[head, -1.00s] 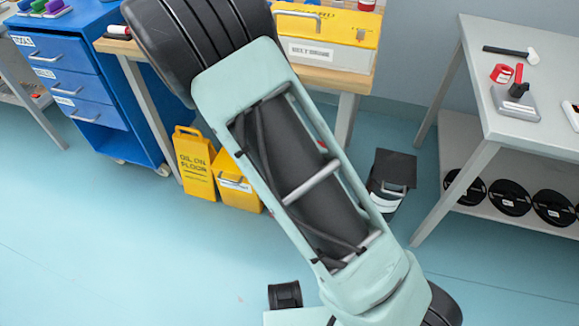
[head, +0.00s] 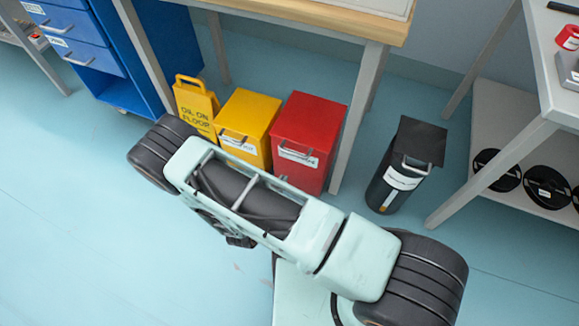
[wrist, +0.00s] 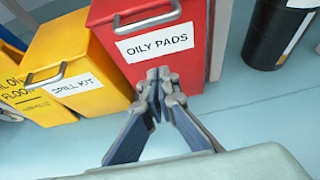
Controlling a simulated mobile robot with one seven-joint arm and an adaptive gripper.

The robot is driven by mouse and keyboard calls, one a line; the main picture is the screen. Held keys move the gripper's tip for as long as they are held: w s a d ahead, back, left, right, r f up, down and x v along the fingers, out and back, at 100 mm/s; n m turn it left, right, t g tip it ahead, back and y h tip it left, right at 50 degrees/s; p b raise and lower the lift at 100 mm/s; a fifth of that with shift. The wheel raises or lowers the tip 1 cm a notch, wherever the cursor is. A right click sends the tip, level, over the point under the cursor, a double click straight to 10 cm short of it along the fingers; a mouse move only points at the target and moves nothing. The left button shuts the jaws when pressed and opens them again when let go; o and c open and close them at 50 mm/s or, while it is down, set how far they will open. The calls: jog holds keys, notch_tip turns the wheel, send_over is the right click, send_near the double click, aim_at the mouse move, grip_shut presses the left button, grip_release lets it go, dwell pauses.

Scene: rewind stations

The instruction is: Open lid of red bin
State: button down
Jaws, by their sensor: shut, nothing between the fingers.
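The red bin (head: 308,127) stands on the floor under the wooden bench, with its lid down. In the wrist view the red bin (wrist: 195,60) has a white label reading "OILY PADS" and a grey bar handle (wrist: 135,21) above it at the front. My gripper (wrist: 158,75) is shut and empty in front of the bin, below the label and the handle. I cannot tell if the fingertips touch the bin's front. In the head view my arm covers the gripper.
A yellow spill kit bin (head: 248,125) stands just left of the red bin, with a yellow floor sign (head: 196,105) beyond it. A bench leg (head: 357,120) is close on the right. A black bin (head: 404,165) stands farther right. Open floor (head: 80,220) lies at left.

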jog(key=b+x, duration=0.3)
jog(key=x, duration=0.6)
jog(key=r, duration=0.2)
jog(key=w+r, duration=0.1)
jog(key=r, duration=0.1)
jog(key=shift+w+d, duration=0.15)
jog(key=shift+d, duration=0.05)
jog(key=w+d+r+g+p, duration=0.1)
jog(key=w+r+g+p, duration=0.1)
jog(key=r+p, duration=0.5)
jog(key=w+d+r+g+y+p, duration=0.1)
jog(key=w+r+p, duration=0.4)
jog(key=r+p, duration=0.3)
jog(key=w+d+r+g+y+p, duration=0.1)
jog(key=w+r+p, duration=0.3)
jog(key=r+p, duration=0.4)
jog(key=shift+d+r+g, duration=0.55)
jog(key=shift+r+g, duration=0.25)
jog(key=shift+r, duration=0.5)
jog(key=shift+w, duration=0.1)
